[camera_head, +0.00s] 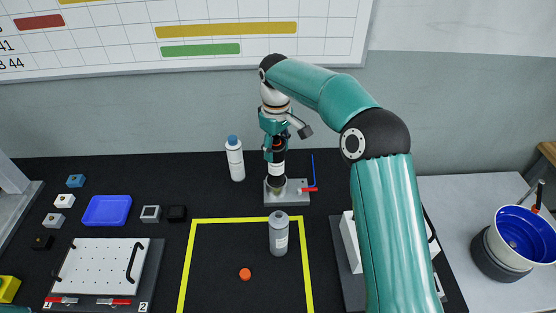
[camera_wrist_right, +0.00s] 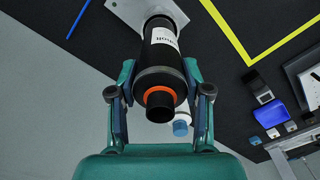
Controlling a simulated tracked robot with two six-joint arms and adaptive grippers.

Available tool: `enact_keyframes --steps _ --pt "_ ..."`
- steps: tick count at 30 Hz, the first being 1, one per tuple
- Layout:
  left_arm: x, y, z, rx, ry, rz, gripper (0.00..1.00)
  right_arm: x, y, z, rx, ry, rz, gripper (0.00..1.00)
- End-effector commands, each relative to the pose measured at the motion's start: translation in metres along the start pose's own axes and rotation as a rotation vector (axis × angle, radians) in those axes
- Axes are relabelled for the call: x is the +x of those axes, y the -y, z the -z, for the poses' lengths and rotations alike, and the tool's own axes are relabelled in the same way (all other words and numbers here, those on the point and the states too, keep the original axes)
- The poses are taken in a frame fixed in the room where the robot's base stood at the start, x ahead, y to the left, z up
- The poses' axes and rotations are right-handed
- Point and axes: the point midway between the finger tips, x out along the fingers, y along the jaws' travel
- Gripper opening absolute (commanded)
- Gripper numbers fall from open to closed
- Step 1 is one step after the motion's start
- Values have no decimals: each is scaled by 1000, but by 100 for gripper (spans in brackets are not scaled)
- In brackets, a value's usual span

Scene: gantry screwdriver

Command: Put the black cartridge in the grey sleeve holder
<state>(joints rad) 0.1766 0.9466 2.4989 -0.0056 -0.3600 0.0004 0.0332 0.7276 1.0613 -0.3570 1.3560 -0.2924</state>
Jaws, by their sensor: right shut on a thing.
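The black cartridge (camera_head: 278,169) has a white label and an orange ring near its top. It stands about upright at the grey sleeve holder (camera_head: 295,194). My right gripper (camera_head: 275,151) comes from above and is shut on the upper part of the cartridge. In the right wrist view the cartridge (camera_wrist_right: 161,68) lies between both fingers (camera_wrist_right: 159,84), its labelled end toward the grey holder (camera_wrist_right: 128,13). The lower end meets the sleeve's mouth; how deep it sits inside I cannot tell. My left gripper is not in view.
A grey bottle (camera_head: 279,234) stands in front of the holder, inside a yellow taped frame (camera_head: 187,250). A white bottle with a blue cap (camera_head: 235,160) stands behind left. A red clamp handle (camera_head: 309,190) and a blue rod (camera_head: 314,170) are at the holder's right.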

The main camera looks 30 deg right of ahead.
Motion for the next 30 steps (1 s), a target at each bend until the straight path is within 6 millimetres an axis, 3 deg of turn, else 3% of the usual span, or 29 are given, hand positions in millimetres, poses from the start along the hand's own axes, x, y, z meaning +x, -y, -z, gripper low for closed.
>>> enact_keyframes --steps 10,21,22,26,30 --pt "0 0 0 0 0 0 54 39 0 0 0 0 -1 0" --pt "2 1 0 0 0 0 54 44 0 0 -1 -1 -1 0" --pt "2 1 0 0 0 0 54 45 0 0 -1 0 0 50" --pt "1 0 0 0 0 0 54 44 0 0 -1 0 0 72" --pt "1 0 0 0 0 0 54 44 0 0 0 0 0 74"
